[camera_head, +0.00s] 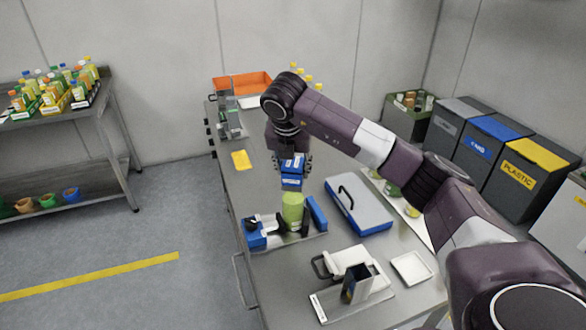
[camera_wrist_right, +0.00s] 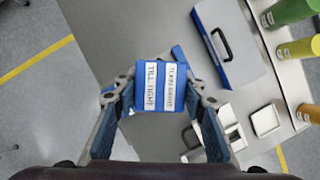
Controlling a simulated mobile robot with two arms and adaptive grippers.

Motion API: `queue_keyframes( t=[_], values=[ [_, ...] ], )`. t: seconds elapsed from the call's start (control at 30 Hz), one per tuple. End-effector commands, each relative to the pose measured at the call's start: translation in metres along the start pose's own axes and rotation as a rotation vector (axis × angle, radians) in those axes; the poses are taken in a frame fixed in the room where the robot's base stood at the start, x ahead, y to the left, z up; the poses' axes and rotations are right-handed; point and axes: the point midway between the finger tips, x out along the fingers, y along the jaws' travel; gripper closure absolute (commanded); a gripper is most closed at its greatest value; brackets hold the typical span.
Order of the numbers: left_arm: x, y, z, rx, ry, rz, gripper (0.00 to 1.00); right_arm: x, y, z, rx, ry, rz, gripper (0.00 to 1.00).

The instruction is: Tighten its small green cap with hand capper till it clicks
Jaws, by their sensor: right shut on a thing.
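My right gripper (camera_head: 292,164) is shut on the hand capper (camera_head: 291,183), a blue block with white labels. The right wrist view shows the hand capper (camera_wrist_right: 160,88) between the two fingers of my right gripper (camera_wrist_right: 160,98), its label partly reading "TILL TIGHT". In the head view, the capper is directly above a light green bottle (camera_head: 293,206). The bottle stands upright between the blue parts of a holder (camera_head: 317,213) on the bench. The small green cap is hidden, and I cannot tell whether the capper touches it. My left gripper is not in view.
A blue and grey case (camera_head: 360,207) with a black handle lies right of the holder. A white device (camera_head: 352,270) and a small white tray (camera_head: 411,268) are nearer the front. A yellow card (camera_head: 241,160) lies on bare bench (camera_head: 245,188) at the left.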

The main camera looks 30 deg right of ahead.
Motion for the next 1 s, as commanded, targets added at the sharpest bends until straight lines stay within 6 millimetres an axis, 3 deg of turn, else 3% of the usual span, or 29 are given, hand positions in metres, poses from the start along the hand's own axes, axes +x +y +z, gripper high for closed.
queue_keyframes(
  t=[0.23, 0.7, 1.0],
  values=[
    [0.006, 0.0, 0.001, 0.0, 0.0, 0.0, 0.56, 0.002, -0.001, 0.0, -0.059, -0.001, 0.026, 0.95],
    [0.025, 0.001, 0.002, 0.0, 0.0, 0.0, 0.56, 0.001, -0.001, 0.0, -0.518, -0.001, 0.216, 0.95],
    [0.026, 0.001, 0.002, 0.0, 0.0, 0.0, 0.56, 0.0, 0.0, 0.0, -0.646, 0.0, 0.268, 0.95]
  ],
)
